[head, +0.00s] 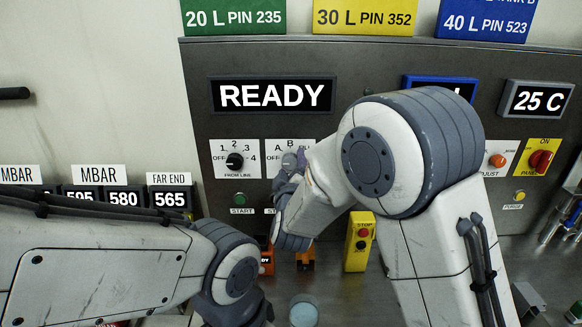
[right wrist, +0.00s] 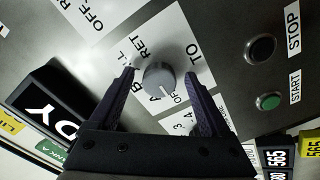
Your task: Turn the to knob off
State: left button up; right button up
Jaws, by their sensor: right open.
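The TO knob (right wrist: 160,78) is a round grey dial on a white plate marked OFF, A, B and RET, among other labels. In the right wrist view it sits between the two fingers of my right gripper (right wrist: 161,73). In the head view, the knob (head: 289,159) shows just above my right gripper (head: 286,180), and my right arm covers the plate's right part. My left arm reaches in at lower left; its gripper is not visible.
The black FROM LINE knob (head: 235,161) is on the plate to the left. A green START button (head: 240,198) is below it. A yellow STOP box (head: 359,242) stands lower right. The display (head: 272,95) above reads READY. A red switch (head: 540,160) is far right.

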jog(key=s+b, duration=0.2)
jog(key=s, duration=0.8)
jog(key=shift+s, duration=0.25)
jog(key=s+d+f+m+g+y, duration=0.2)
jog(key=d+f+m+g, duration=0.2)
jog(key=d+f+g, duration=0.55)
jog(key=s+d+f+m+g+h, duration=0.2)
jog(key=s+d+f+m+g, duration=0.5)
jog(key=s, duration=0.6)
jog(key=s+a+r+n+g+y, duration=0.1)
jog(key=s+a+r+n, duration=0.3)
jog(key=s+a+n, duration=0.3)
jog(key=s+a, duration=0.5)
jog(key=s, duration=0.2)
jog(key=shift+s+r+n, duration=0.15)
jog(key=shift+n, duration=0.25)
